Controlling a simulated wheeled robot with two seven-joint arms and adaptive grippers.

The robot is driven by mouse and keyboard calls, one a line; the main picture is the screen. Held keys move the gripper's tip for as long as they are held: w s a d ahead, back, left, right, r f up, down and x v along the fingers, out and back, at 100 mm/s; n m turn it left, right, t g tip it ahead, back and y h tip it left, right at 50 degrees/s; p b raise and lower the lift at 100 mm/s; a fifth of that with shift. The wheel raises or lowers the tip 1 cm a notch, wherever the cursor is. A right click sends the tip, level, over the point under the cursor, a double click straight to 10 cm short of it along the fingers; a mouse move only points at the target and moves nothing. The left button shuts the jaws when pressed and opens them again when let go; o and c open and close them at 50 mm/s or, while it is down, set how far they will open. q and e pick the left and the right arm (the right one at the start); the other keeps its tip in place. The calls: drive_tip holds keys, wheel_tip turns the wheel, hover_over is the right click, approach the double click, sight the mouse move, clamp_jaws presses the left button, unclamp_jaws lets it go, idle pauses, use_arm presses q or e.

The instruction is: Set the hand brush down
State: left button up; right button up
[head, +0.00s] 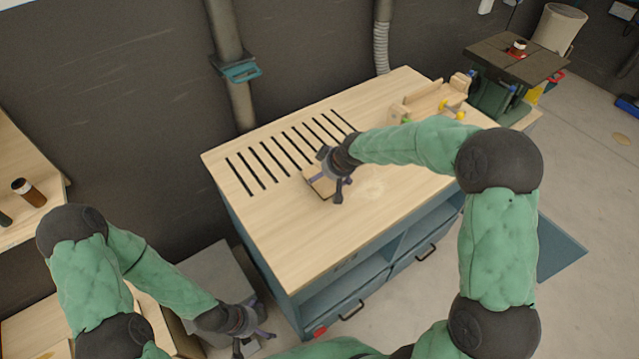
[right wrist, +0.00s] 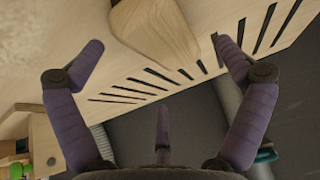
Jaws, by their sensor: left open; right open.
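The hand brush (head: 318,185) is a pale wooden piece with a dark edge, lying on the slotted wooden worktop (head: 350,225) by the near ends of the slots. My right gripper (head: 335,187) is just over the brush and hides part of it. In the right wrist view the brush's wooden end (right wrist: 158,35) shows between the spread fingers, with a gap on either side. The right gripper is open and holds nothing. My left gripper (head: 254,334) is open and empty, low beside the workbench's left end.
Wooden pieces and yellow-knobbed parts (head: 435,103) stand at the worktop's far right. A machine table (head: 515,58) stands beyond. A pipe with a teal fitting (head: 238,70) rises behind the bench. The front of the worktop is clear.

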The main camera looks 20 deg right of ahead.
sight(323, 178)
drive_tip(key=b+x, duration=0.1)
drive_tip(key=x, duration=0.3)
drive_tip(key=shift+f, duration=0.2)
idle(0.6)
drive_tip(key=c, duration=1.4)
drive_tip(key=shift+r, duration=0.1)
